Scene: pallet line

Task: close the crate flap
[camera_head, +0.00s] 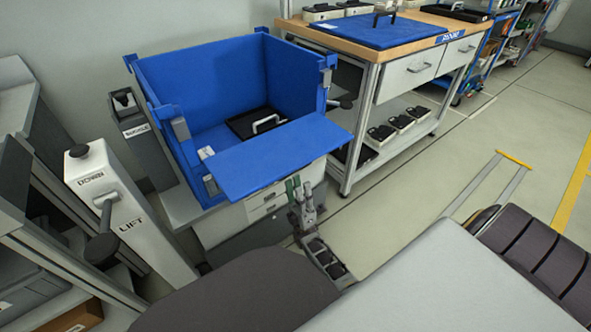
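The blue crate (180,85) stands open at the top, left of centre. Its flap (275,155), a flat blue panel, is folded down at the front and sticks outward, roughly level, toward me. My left gripper does not show.
A white LIFT post (125,210) with a dark lever is at left. A wood-topped workbench (372,62) with a blue mat stands behind right. The floor at right is mostly clear.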

